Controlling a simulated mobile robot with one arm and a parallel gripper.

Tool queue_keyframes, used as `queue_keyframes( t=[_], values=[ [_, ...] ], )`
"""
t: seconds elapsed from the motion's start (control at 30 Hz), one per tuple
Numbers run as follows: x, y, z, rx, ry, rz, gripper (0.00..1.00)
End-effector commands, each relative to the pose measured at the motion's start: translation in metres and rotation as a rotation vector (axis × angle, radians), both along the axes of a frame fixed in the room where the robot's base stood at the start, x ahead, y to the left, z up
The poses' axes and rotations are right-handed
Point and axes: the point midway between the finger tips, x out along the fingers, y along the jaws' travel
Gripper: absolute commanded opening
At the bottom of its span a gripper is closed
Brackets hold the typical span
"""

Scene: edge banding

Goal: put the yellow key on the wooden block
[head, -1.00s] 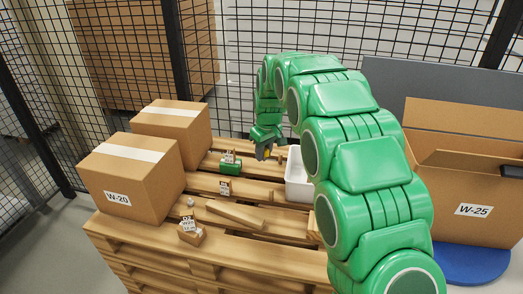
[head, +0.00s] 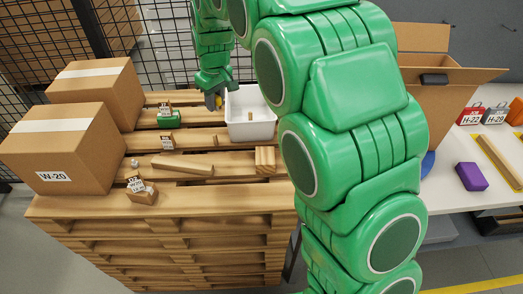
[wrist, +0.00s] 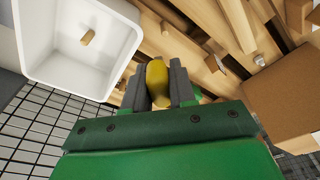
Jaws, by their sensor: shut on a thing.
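My gripper (head: 213,99) is shut on the yellow key (wrist: 157,82). In the wrist view the key shows as a rounded yellow piece between the two grey fingers. In the head view only a sliver of yellow shows at the fingertips, over the back of the pallet and just left of the white bin. A wooden block (head: 265,159) sits on the pallet's right part, in front of the bin. A longer wooden piece (head: 183,165) lies across the slats, and a small tagged wooden block (head: 141,191) stands near the front edge. I cannot tell which one the task means.
The white bin (head: 262,130) holds a small wooden piece (head: 250,116). A tagged green object (head: 168,119) stands left of my gripper. Two cartons fill the pallet's left, one labelled W-20 (head: 60,150). A purple block (head: 471,176) lies on the white table at right.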

Motion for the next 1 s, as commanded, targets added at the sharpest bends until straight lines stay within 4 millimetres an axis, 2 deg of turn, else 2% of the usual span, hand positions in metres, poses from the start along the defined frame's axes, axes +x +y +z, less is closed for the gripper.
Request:
queue_keyframes(
  t=[0.1, 0.53, 1.0],
  values=[
    [-0.015, -0.016, 0.009, 0.0, -0.002, -0.033, 0.0],
    [-0.073, -0.069, 0.028, 0.0, -0.004, -0.15, 0.0],
    [-0.145, -0.12, 0.036, -0.001, -0.002, -0.275, 0.0]
  ],
)
